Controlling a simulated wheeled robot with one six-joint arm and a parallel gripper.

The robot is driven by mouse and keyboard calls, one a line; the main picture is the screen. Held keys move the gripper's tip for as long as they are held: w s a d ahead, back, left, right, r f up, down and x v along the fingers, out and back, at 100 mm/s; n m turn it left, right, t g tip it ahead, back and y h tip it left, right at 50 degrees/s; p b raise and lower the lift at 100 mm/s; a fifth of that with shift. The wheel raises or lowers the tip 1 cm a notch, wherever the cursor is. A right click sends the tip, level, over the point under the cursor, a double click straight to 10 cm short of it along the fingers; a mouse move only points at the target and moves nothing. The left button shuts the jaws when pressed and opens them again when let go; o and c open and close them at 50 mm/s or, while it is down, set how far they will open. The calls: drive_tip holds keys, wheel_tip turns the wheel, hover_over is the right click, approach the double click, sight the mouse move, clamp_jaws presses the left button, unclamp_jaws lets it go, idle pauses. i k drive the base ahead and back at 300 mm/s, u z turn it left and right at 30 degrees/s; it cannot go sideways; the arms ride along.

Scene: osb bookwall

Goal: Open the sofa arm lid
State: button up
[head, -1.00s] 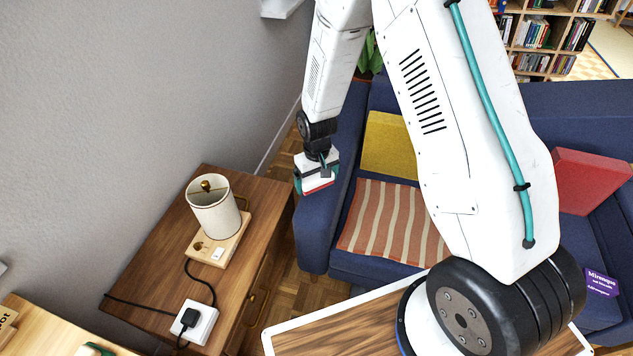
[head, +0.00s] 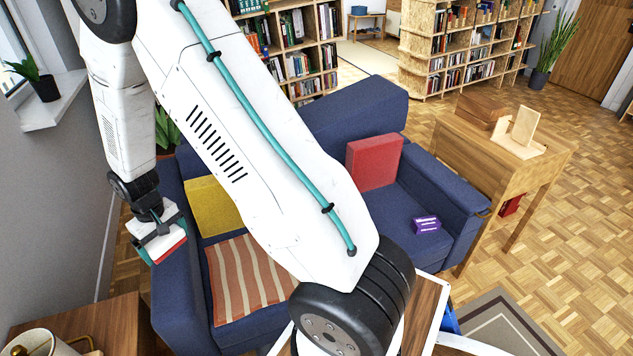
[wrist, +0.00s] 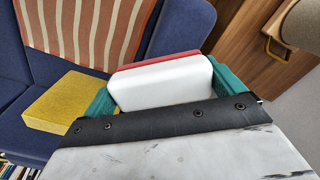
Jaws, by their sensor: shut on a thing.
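The blue sofa (head: 330,125) stands ahead, partly covered by my arm. Its left arm (head: 178,300) runs along the left side, and I cannot make out a raised lid or a lid seam on it. The sofa arm also shows in the wrist view (wrist: 185,28). My gripper (head: 160,238) is over this sofa arm, and I cannot tell whether they touch. Its teal fingers are shut on a white block with a red side (wrist: 165,82), which also shows in the head view (head: 172,250). Part of the sofa arm is hidden beneath them.
A yellow cushion (head: 212,205) and striped cloth (head: 250,278) lie beside the left arm. A red cushion (head: 374,162) and purple box (head: 426,224) are farther right. A wooden cabinet (head: 90,315) with a lamp (head: 40,343) stands near left. The grey wall (head: 55,210) is close.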

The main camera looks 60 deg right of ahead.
sight(466, 196)
drive_tip(key=k, duration=0.4)
drive_tip(key=z, duration=1.75)
drive_tip(key=i, duration=0.5)
drive_tip(key=z, duration=0.05)
